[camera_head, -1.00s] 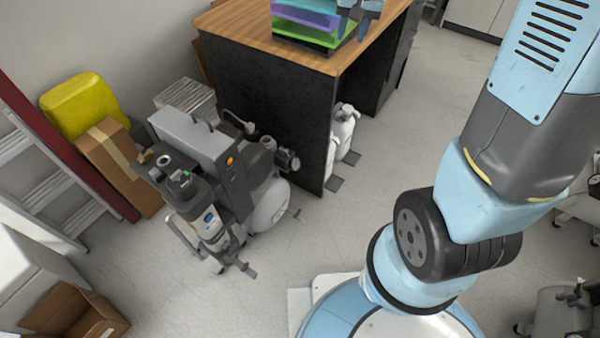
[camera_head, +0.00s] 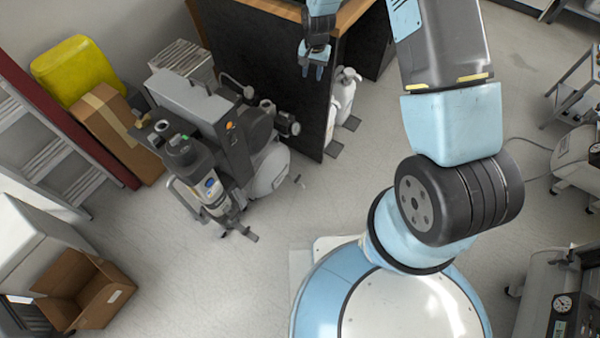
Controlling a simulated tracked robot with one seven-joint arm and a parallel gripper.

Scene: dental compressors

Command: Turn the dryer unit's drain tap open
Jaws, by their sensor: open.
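The compressor with its dryer unit (camera_head: 205,185) stands on the floor left of centre. The dryer is a grey and dark upright cylinder with a blue-marked label, at the compressor's front. A small dark fitting (camera_head: 243,233) sticks out low at its foot; I cannot tell whether it is the drain tap or how it is turned.
The floor right of the compressor is clear up to my base.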

